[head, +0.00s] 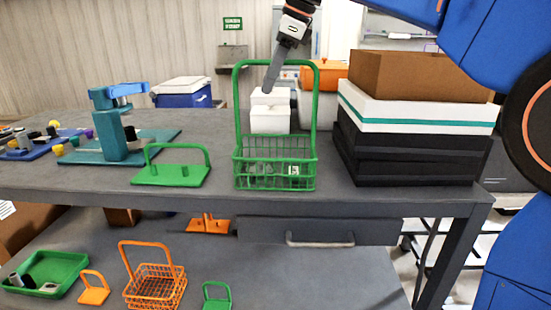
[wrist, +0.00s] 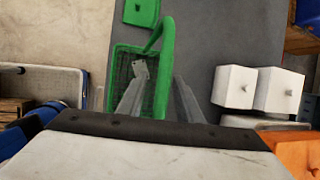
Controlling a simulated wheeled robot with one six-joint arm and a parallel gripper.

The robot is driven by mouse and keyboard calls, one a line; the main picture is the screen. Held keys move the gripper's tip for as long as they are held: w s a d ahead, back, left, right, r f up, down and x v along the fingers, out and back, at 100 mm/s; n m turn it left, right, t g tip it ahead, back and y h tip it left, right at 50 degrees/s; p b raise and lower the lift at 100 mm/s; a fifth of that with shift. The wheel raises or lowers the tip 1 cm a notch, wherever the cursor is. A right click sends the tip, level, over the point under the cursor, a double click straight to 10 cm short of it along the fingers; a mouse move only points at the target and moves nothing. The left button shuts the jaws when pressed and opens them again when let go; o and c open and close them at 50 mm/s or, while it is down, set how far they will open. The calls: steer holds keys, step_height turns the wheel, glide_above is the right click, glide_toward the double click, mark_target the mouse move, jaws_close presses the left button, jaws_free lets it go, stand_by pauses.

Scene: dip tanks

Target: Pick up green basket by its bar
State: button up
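The green basket (head: 274,176) stands upright on the grey table in the head view, with small items inside. Its tall bar (head: 317,100) arches above it. My gripper (head: 270,88) comes down from above at the top of the bar, its fingers overlapping the arch in this view. In the wrist view the basket's mesh (wrist: 122,72) shows beyond the left finger. The bar runs between the two fingers of my gripper (wrist: 160,75), which are spread apart. I cannot see either finger pressing on the bar.
A stack of dark trays (head: 415,150) with a brown box (head: 420,77) stands close to the right. White containers (head: 270,118) stand behind the basket. A green holder (head: 170,175) is at its left. An orange basket (head: 155,288) is on the lower shelf.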

steer(key=shift+f, duration=0.25)
stand_by(0.3)
jaws_close()
stand_by(1.5)
